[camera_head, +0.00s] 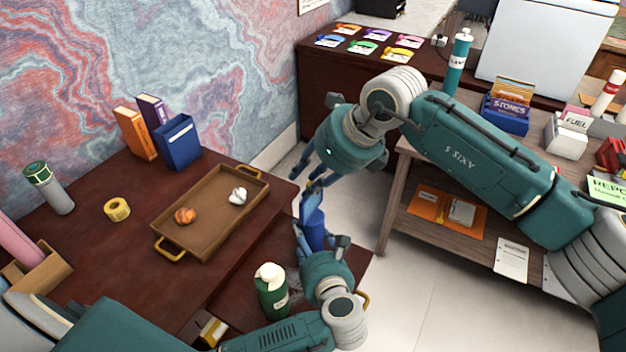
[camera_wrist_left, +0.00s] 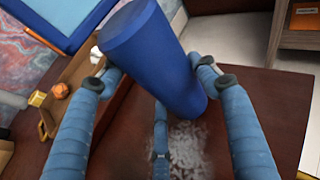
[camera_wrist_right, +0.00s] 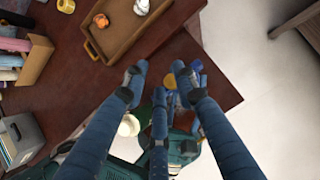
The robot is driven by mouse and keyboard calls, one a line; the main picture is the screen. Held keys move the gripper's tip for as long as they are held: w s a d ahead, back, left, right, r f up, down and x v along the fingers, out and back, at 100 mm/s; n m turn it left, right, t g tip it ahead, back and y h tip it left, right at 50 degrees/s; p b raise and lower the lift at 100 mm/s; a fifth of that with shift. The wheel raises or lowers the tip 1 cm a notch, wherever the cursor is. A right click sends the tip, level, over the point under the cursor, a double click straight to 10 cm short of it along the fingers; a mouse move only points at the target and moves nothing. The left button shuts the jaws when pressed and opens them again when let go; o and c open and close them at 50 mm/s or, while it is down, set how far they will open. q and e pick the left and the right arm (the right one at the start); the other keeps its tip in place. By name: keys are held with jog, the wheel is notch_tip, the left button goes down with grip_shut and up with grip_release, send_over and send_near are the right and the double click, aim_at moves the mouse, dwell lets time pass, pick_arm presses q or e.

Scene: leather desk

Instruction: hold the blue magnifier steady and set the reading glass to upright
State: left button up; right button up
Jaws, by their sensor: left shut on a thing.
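The blue magnifier (camera_head: 316,230) has a thick blue cylindrical handle and a flat square frame (camera_head: 309,204) with a light blue pane. My left gripper (camera_head: 318,246) is shut around the handle, low over the dark desk's near right part. In the left wrist view the handle (camera_wrist_left: 148,50) sits tilted between the fingers, and the frame (camera_wrist_left: 52,22) shows at the upper left. My right gripper (camera_head: 314,180) hangs just above the frame, fingers down. In the right wrist view its fingers (camera_wrist_right: 160,82) are apart; whether any touches the frame is unclear.
A brown tray (camera_head: 180,252) with an orange ball and a white object lies left of the grippers. A green bottle (camera_head: 272,298) stands close to my left gripper. A blue box (camera_head: 180,142) and books stand at the wall. Open floor lies right of the desk.

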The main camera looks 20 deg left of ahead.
pick_arm(q)
jog(key=shift+s+f, duration=0.1)
jog(key=shift+f, duration=0.05)
pick_arm(e)
jog(key=shift+d+f, duration=0.25)
pick_arm(q)
jog(key=shift+a, duration=0.1)
pick_arm(e)
jog(key=shift+d+r, duration=0.25)
jog(key=shift+r, duration=0.05)
jog(key=v, duration=1.1)
jog(key=shift+s+a+r, duration=0.15)
jog(key=shift+r, duration=0.2)
pick_arm(q)
jog(key=o, duration=1.5)
jog(key=shift+a, duration=0.1)
jog(key=shift+o, duration=0.2)
